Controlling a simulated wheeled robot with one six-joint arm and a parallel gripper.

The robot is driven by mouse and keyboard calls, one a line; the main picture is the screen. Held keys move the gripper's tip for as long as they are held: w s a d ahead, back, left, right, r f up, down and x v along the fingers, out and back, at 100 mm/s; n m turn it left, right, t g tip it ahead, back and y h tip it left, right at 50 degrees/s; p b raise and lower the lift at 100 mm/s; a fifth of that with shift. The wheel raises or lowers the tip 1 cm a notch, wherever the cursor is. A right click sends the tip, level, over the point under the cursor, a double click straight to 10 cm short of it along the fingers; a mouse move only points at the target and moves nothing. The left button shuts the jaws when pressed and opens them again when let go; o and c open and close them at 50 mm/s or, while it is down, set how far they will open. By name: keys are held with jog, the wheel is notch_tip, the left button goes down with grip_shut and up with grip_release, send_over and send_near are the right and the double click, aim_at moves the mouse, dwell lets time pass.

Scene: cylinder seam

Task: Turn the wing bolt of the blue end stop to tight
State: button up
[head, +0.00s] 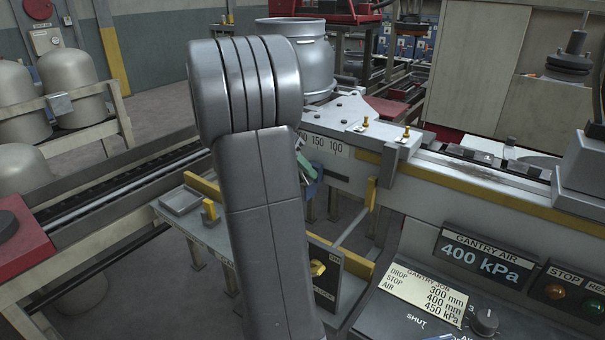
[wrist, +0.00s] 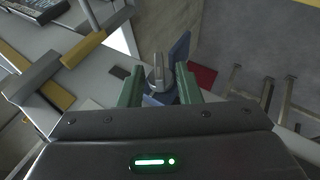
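The wing bolt (wrist: 155,79) is grey, with an upright wing, and shows in the middle of the wrist view. It sits on the blue end stop (wrist: 180,48), whose blue parts show behind and below it. My gripper (wrist: 159,71) has two green fingers, one on each side of the bolt, with a small gap on both sides. It is open and empty. In the head view, my arm hides most of this spot. Only a bit of the blue end stop (head: 312,188) and a green finger (head: 305,166) show beside the arm, below the rail's number scale.
The rail (head: 340,152) carries a printed scale and runs to the right. A large grey pot (head: 312,62) stands behind it. A control panel (head: 488,258) reading 400 kPa is at the lower right. A yellow-edged shelf (head: 215,236) lies below the rail.

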jog(key=shift+d+f, duration=0.1)
jog(key=shift+c, duration=0.2)
jog(key=c, duration=0.6)
